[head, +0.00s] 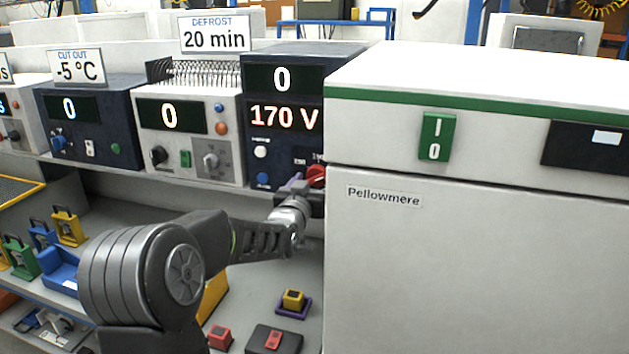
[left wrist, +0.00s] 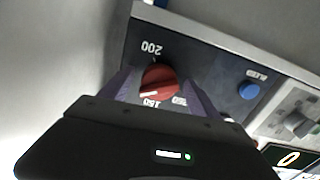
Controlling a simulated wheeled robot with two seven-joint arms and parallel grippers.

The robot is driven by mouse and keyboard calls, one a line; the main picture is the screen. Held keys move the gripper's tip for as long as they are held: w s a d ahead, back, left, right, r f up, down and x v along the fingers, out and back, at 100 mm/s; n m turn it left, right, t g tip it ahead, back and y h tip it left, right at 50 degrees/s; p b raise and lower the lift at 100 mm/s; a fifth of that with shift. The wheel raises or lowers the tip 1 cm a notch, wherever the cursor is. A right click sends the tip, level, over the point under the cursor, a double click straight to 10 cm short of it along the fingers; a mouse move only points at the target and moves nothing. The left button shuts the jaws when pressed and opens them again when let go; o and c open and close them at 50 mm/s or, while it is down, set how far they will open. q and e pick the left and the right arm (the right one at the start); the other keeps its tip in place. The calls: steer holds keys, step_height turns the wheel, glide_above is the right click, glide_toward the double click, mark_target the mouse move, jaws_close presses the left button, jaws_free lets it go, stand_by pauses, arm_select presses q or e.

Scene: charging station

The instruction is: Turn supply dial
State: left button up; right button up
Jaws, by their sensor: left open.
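The supply unit (head: 283,95) is a dark blue box with two displays, the upper reading 0 and the lower 170 V. Its red dial (head: 316,174) is at the lower right of the panel, close to the white cabinet. The dial (left wrist: 160,82) also shows in the left wrist view, with a white pointer line and upside-down marks, 200 and 150 among them. My left gripper (head: 300,183) is at the dial. Its purple fingers (left wrist: 160,92) are open, one on each side of the dial. I cannot tell whether they touch it. My right gripper is not in view.
A white cabinet (head: 480,250) with a green switch (head: 436,137) stands close on the right of the dial. A white unit (head: 188,120) and a blue unit (head: 85,122) stand to the left. Small coloured blocks and padlock-shaped pieces lie on the bench below.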

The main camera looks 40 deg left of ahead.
arm_select(q)
steer(key=shift+c, duration=0.3)
steer(key=c, duration=1.3)
steer(key=m+b, duration=0.2)
steer(key=b, duration=0.1)
steer(key=shift+f, duration=0.25)
steer(key=shift+a+m+b, duration=0.1)
steer(key=shift+m+b, duration=0.85)
steer(key=shift+m, duration=0.15)
steer(key=shift+r+m+b, duration=0.2)
steer(key=shift+m+b, duration=0.3)
steer(key=shift+m, duration=0.4)
